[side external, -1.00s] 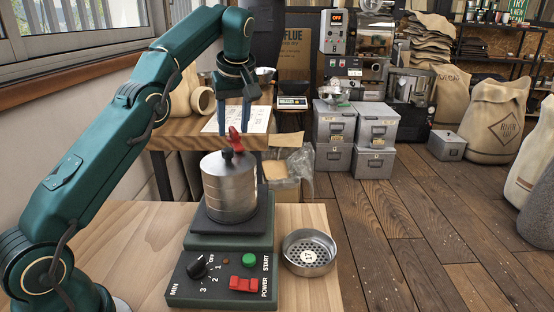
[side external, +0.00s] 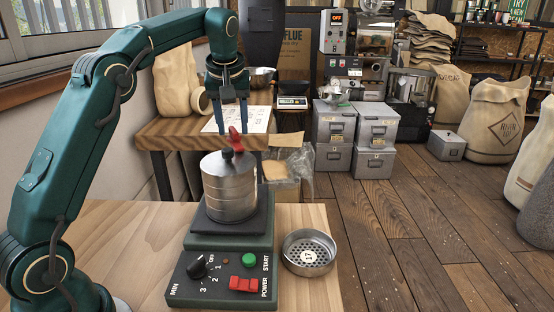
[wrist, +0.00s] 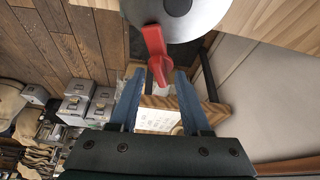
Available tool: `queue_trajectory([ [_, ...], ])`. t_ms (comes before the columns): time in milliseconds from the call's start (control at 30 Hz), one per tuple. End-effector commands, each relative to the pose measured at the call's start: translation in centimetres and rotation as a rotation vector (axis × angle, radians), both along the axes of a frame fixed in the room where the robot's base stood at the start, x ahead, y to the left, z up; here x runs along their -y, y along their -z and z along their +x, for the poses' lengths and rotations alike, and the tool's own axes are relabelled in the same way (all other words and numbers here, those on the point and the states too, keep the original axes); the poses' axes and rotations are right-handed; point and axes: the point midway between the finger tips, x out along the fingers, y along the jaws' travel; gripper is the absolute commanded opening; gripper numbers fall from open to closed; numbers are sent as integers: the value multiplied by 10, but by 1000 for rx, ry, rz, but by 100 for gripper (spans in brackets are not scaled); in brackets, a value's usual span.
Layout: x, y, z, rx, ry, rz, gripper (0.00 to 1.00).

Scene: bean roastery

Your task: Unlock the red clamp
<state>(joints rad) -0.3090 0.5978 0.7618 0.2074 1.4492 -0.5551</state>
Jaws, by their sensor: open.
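The red clamp (side external: 235,139) sits on top of the round metal canister (side external: 231,187), beside a black knob (side external: 227,153). The canister stands on the dark green machine. In the wrist view the clamp (wrist: 154,45) reaches from the canister's edge toward my gripper (wrist: 160,82). Its free end shows between my two blue fingertips, with a gap on each side. My gripper is open and empty. In the side view my gripper (side external: 231,127) points down close above the clamp. I cannot tell whether the fingertips are level with the clamp.
The machine's panel (side external: 222,281) has a dial (side external: 197,266), a green button (side external: 249,260) and red switches (side external: 243,284). A perforated metal dish (side external: 309,252) stands to its right. A wooden bench (side external: 160,135) with a paper sheet (side external: 240,119) is behind the canister.

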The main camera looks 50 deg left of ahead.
Motion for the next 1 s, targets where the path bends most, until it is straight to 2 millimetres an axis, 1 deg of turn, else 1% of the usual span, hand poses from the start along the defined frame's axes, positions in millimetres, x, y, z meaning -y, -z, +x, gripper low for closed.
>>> queue_trajectory([
  [167,-1,-1,-1,3,95,2,48],
  [400,7,-26,-7,4,90,3,48],
  [700,14,-49,-14,4,90,2,48],
  [800,22,-65,-16,43,109,16,48],
  [900,31,-78,-24,63,125,21,48],
  [1000,40,-87,-33,72,145,21,48],
])
